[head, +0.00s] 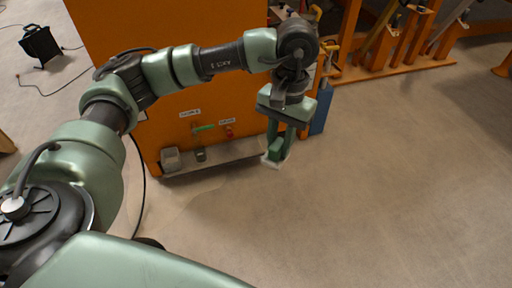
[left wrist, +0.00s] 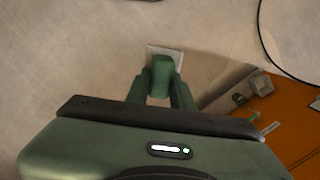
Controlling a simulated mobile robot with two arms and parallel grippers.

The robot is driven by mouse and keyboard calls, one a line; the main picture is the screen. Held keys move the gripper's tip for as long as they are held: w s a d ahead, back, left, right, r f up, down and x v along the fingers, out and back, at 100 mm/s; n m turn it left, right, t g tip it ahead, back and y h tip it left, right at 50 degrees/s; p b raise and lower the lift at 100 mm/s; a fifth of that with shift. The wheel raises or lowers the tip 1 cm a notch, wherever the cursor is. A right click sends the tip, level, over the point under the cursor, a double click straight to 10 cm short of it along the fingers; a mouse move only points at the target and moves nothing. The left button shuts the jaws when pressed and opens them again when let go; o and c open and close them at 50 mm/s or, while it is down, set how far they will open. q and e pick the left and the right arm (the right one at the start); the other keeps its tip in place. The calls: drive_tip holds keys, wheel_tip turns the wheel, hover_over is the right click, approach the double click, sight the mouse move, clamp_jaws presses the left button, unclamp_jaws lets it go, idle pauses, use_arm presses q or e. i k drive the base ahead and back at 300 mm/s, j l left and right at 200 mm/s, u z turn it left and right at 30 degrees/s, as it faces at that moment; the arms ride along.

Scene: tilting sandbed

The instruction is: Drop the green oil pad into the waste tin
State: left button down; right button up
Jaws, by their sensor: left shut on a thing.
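My left gripper (head: 276,158) points down in front of the orange cabinet, high over or near the floor. Its fingers are shut on the green oil pad (head: 275,148), a small green block. The pad also shows between the fingers in the left wrist view (left wrist: 162,70). A pale square piece (left wrist: 176,54) shows just beyond the pad; I cannot tell whether it is part of it. A grey open-looking container (head: 171,158), perhaps the waste tin, stands on the low ledge to the left, apart from the gripper. My right gripper is not in view.
The orange cabinet (head: 110,30) has a green lever (head: 204,127) and a red knob (head: 229,132) above the ledge (head: 225,155). A small dark cup (head: 200,154) stands beside the grey container. A blue panel (head: 321,110) is behind the gripper. The floor to the right is clear.

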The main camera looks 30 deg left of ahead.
sight(171, 160)
drive_tip(key=u, duration=1.85)
drive_tip(key=i, duration=0.1)
